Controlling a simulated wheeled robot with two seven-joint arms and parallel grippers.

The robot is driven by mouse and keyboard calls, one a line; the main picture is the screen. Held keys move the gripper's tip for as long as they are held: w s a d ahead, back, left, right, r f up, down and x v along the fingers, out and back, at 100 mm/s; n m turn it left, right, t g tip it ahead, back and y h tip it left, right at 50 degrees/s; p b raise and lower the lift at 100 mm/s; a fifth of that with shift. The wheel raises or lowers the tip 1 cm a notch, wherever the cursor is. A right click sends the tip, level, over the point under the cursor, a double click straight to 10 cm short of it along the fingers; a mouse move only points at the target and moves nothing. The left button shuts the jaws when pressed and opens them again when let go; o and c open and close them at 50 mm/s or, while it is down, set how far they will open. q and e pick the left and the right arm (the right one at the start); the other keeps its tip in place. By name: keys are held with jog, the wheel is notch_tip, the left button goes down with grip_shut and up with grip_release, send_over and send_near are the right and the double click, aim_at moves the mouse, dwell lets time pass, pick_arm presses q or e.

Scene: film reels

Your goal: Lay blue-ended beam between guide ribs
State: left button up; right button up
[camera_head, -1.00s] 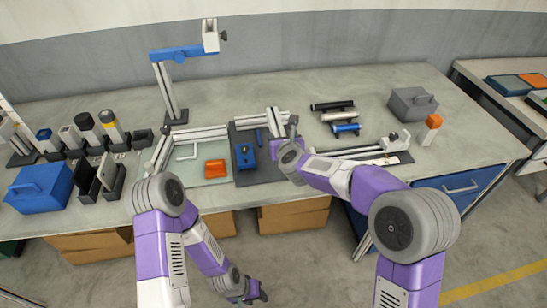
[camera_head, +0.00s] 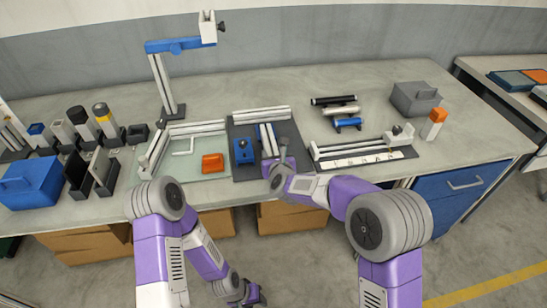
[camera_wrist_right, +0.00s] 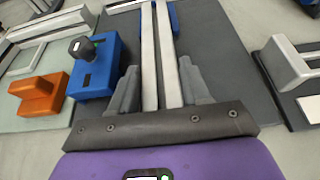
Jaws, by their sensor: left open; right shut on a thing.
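A long pale beam (camera_head: 266,138) with a lengthwise groove lies over the dark grey mat (camera_head: 240,170). My right gripper (camera_head: 279,161) is shut on its near part. In the right wrist view the beam (camera_wrist_right: 150,55) runs away from me between the two grey fingers. Blue (camera_wrist_right: 172,18) shows along both sides of its far part; I cannot tell whether it belongs to the beam or to ribs beneath. Whether the beam touches the mat is unclear, and its near end is hidden. My left gripper (camera_head: 254,294) is open, low in front of the bench and away from the beam.
A blue block with a black knob (camera_head: 243,151) stands just left of the beam. A pale rail (camera_head: 261,115) crosses the mat's back. An orange block (camera_head: 212,162) sits on the glass plate. A slotted rail fixture (camera_head: 360,149) stands to the right.

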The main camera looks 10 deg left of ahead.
jog(key=shift+r, duration=0.15)
jog(key=shift+f, duration=0.2)
jog(key=o, duration=1.3)
jog(key=shift+r, duration=0.25)
jog(key=p+v, duration=0.1)
jog(key=v, duration=1.1)
jog(key=shift+s+f, duration=0.1)
